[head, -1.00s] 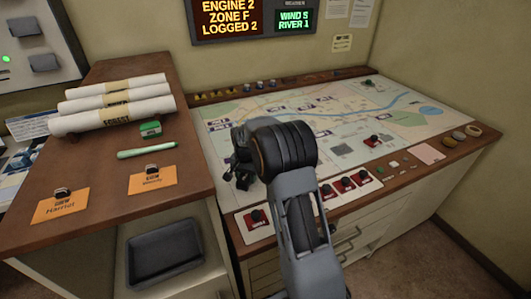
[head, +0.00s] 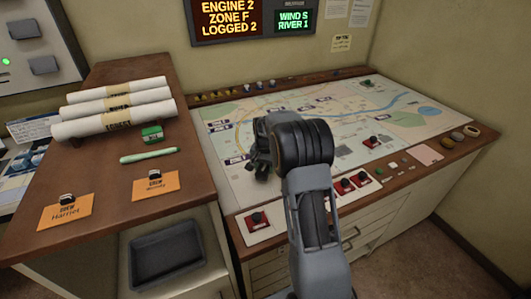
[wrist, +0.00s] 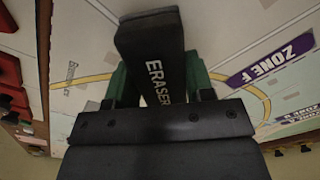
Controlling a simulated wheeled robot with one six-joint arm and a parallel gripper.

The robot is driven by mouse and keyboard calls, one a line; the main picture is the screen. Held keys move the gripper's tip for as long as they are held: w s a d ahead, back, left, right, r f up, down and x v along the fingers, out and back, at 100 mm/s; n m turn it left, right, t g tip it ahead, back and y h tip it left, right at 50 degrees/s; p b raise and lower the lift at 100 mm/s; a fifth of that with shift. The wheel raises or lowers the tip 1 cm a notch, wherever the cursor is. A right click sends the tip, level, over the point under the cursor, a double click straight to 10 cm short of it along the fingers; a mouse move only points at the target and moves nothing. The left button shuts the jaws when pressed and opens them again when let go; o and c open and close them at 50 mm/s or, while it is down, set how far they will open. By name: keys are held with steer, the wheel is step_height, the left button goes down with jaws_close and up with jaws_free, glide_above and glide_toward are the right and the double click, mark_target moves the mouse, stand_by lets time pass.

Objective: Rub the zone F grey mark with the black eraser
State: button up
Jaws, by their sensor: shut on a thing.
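My gripper (head: 258,168) is over the left part of the map (head: 222,190) in the head view, partly hidden by my own arm. In the wrist view it is shut on the black eraser (wrist: 151,60), which is marked ERASER and sits between green finger pads. A purple ZONE F label (wrist: 271,62) is on the map to the right of the eraser. A yellow line runs beside it on the map. I cannot make out the grey mark; the eraser and gripper cover part of the map. I cannot tell whether the eraser touches the map.
Red blocks with black knobs (head: 257,220) stand along the console's front edge. Another red block (head: 372,141) is on the map at right. The left cabinet holds rolled maps (head: 112,122), a green box (head: 152,134) and orange crew cards (head: 155,186).

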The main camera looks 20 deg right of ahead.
steer(key=shift+r+p, duration=1.8)
steer(key=shift+r, duration=1)
